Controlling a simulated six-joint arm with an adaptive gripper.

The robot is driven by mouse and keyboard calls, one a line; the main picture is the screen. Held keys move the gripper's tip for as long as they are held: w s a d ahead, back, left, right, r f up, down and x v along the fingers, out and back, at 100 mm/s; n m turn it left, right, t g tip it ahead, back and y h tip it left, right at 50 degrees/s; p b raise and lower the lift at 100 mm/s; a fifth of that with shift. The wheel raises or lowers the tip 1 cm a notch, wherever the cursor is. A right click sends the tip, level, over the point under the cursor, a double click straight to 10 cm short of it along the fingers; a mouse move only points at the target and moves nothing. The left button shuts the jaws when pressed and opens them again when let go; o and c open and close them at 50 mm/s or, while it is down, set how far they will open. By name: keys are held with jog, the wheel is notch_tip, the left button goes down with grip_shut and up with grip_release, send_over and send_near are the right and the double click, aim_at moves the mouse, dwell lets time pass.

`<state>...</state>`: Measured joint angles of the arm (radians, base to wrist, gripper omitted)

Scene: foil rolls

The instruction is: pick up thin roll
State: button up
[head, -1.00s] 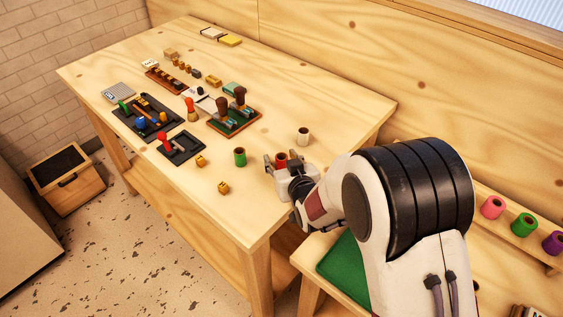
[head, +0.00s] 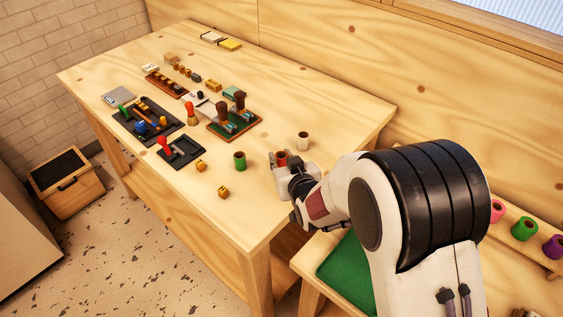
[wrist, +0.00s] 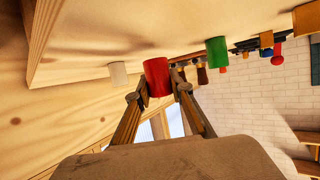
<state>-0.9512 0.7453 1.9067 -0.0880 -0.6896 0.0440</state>
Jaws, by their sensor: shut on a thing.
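A red roll (head: 281,155) stands between the fingers of my gripper (head: 281,163) on the right part of the table. In the wrist view, the red roll (wrist: 157,77) is upright relative to the tabletop, with the finger tips of my gripper (wrist: 158,94) shut on its sides. The head view hides its lower part behind the fingers. A white roll (head: 303,142) stands apart behind it to the right. A green roll (head: 239,162) stands apart to its left. Both also show in the wrist view, white (wrist: 119,74) and green (wrist: 217,52).
Two small wooden blocks (head: 223,191) lie near the front edge. A black tray (head: 181,151) and a board with brown-handled stamps (head: 234,125) stand farther left. Pink, green and purple rolls (head: 524,229) stand on a ledge at right. The table's right end is clear.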

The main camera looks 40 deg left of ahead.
notch_tip(320, 180, up, 8)
dwell(0.5)
jog(key=shift+f, duration=0.1)
dwell(0.6)
jog(key=w+d+m+t+h, duration=0.2)
jog(key=w+d, duration=0.5)
jog(key=d, duration=0.5)
jog(key=w+d+m+t+h, duration=0.25)
jog(key=w+d, duration=0.45)
jog(key=d, duration=0.6)
jog(key=w+d+m+t+h, duration=0.1)
jog(key=w+d+m+h, duration=0.2)
jog(key=d, duration=1.1)
jog(key=w+d+m+t+h, duration=0.1)
jog(key=w+d+m+h, duration=0.15)
jog(key=d, duration=1.15)
jog(key=w+d+f, duration=0.2)
jog(key=d+f, duration=0.2)
jog(key=d, duration=0.7)
jog(key=w+d+f+m+h, duration=0.1)
jog(key=d+f, duration=0.4)
jog(key=d, duration=0.6)
jog(key=w+d+f, duration=0.3)
jog(key=d+f, duration=0.1)
jog(key=d, duration=0.8)
jog(key=shift+w+f+m, duration=0.3)
jog(key=shift+w+f, duration=0.05)
